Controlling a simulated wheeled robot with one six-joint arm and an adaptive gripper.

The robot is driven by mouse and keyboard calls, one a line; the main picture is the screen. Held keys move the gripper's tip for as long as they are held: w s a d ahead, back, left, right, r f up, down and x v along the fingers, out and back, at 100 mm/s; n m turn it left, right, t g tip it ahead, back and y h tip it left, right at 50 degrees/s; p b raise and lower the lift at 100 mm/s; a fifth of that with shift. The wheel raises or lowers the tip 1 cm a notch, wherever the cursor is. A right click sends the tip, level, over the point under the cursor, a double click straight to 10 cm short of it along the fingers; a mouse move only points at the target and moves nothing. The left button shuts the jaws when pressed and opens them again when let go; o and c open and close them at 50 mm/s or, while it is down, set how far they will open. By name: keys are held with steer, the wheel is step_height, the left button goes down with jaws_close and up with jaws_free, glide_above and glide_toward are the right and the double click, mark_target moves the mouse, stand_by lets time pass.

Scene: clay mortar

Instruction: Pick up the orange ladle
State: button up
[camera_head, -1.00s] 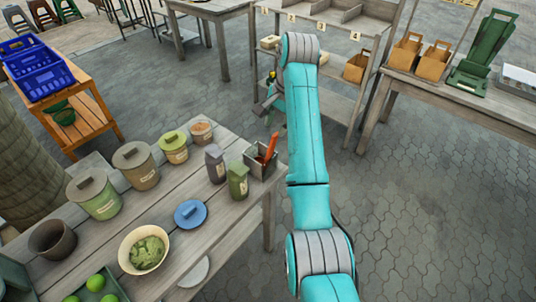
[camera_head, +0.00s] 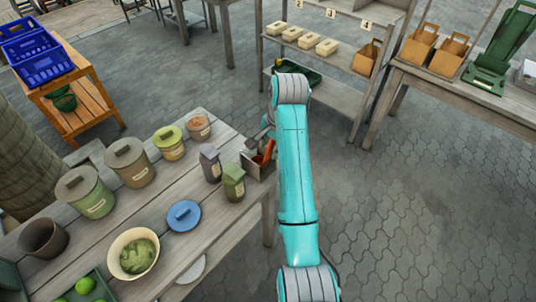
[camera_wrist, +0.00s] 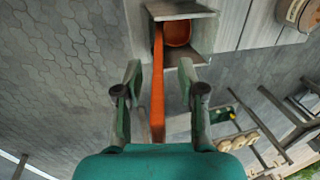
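The orange ladle (camera_head: 267,152) stands tilted in a grey open box (camera_head: 252,168) at the right edge of the wooden table. In the wrist view the ladle's handle (camera_wrist: 158,90) runs between the two fingers of my gripper (camera_wrist: 158,82), nearer the left one. The ladle's bowl (camera_wrist: 177,33) lies inside the box (camera_wrist: 205,30). The gripper is open, with clear gaps on both sides of the handle. In the head view my arm hides most of the gripper.
Two small bottles (camera_head: 233,182) stand just left of the box. A shelf (camera_head: 330,100) stands behind. The paved floor to the right is clear.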

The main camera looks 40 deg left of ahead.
steer(key=shift+f, duration=0.3)
jaws_close()
steer(key=shift+r, duration=0.1)
